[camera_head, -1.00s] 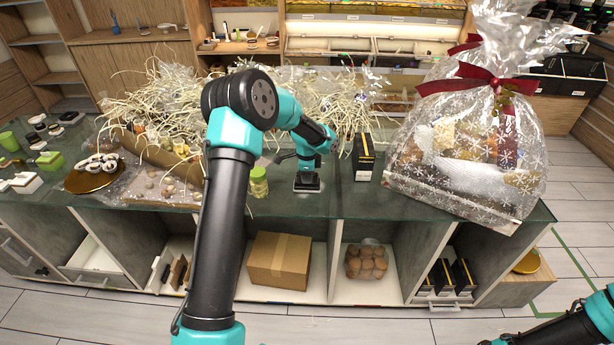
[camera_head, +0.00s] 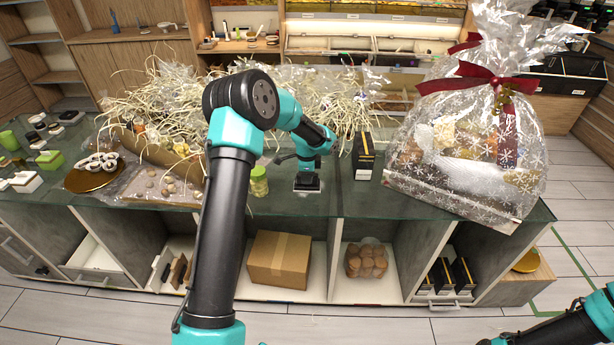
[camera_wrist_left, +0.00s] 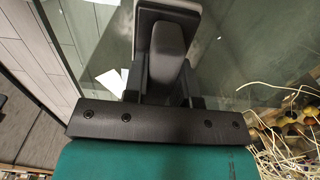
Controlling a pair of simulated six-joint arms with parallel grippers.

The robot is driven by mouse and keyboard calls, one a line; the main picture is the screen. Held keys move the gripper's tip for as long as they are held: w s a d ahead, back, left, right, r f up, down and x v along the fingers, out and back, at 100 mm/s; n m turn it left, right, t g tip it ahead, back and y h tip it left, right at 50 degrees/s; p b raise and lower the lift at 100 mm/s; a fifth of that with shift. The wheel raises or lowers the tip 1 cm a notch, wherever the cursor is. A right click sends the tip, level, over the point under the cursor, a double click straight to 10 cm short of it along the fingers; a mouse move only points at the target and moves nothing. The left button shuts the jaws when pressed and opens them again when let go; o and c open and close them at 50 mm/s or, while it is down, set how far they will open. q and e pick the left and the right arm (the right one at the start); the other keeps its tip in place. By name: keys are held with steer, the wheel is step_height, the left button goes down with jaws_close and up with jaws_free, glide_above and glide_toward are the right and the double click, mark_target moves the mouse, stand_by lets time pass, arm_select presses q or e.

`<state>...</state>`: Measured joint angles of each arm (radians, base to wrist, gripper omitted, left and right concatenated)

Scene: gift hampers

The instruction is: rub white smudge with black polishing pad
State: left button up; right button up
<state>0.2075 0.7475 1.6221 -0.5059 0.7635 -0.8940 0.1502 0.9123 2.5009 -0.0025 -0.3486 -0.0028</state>
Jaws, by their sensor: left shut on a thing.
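My left gripper (camera_head: 307,172) points down at the glass counter top (camera_head: 345,200), near its middle. It is shut on the black polishing pad (camera_head: 307,187), a small dark block with a pale edge, which is at or very close to the glass. In the left wrist view the pad (camera_wrist_left: 144,22) shows beyond my left gripper (camera_wrist_left: 168,75), with a grey handle part between the fingers. I cannot make out the white smudge for certain; pale patches on the glass in the wrist view may be reflections, and the pad hides the glass under it. My right gripper is out of view.
A green-lidded jar (camera_head: 259,182) stands left of the gripper, and a black box (camera_head: 363,157) stands right of it. A wrapped hamper (camera_head: 465,160) fills the counter's right end. A straw-filled basket (camera_head: 165,150) is at left. The glass in front of the pad is clear.

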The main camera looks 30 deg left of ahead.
mark_target(316, 175)
arm_select(q)
steer(key=shift+w+d, duration=0.4)
steer(key=shift+d, duration=0.25)
steer(key=shift+w+d+f, duration=0.1)
steer(key=shift+w+d, duration=0.25)
steer(key=shift+d, duration=0.3)
steer(key=shift+w+d, duration=0.35)
steer(key=shift+d, duration=0.35)
steer(key=shift+s+a, duration=0.4)
steer(key=shift+a, duration=0.3)
steer(key=shift+s+a, duration=0.4)
steer(key=shift+a, duration=0.25)
